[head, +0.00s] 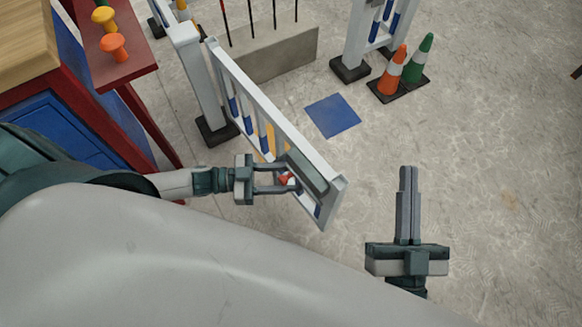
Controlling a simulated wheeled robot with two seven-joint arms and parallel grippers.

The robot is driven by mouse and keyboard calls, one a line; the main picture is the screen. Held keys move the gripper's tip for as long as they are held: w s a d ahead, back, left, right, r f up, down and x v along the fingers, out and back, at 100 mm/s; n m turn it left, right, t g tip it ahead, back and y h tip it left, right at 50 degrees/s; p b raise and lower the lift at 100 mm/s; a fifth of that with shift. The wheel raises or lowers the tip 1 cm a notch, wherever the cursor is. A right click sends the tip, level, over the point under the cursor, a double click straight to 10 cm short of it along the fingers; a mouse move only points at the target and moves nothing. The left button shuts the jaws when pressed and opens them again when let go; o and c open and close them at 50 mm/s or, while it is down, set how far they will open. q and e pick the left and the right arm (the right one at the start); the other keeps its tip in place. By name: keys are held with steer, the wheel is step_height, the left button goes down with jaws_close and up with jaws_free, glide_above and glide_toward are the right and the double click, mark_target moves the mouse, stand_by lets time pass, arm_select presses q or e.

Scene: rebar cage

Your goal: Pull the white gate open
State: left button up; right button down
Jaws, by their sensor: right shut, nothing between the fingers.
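The white gate (268,108) has blue-striped bars and stands swung out toward me at an angle from its white post (201,88). Its free end (333,203) points to the lower right. My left gripper (291,179) is at the gate near this free end, with its two fingers apart. A small red piece (287,178) shows between the fingertips; I cannot tell whether they touch it. A grey-green plate lies beside the upper finger. My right gripper (408,172) is shut and empty, over bare floor right of the gate.
A second white post (356,38) stands at the top, with an orange cone (392,72) and a green cone (418,59) beside it. A blue square (332,116) lies on the floor. A red and blue cabinet (90,125) is at left.

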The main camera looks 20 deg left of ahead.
arm_select(q)
steer(key=shift+r, duration=0.35)
steer(key=v, duration=2)
steer(key=shift+s+f, duration=0.25)
steer(key=shift+f, duration=0.25)
stand_by(1.1)
steer(key=shift+d, duration=0.1)
stand_by(0.4)
steer(key=shift+s, duration=0.1)
stand_by(0.4)
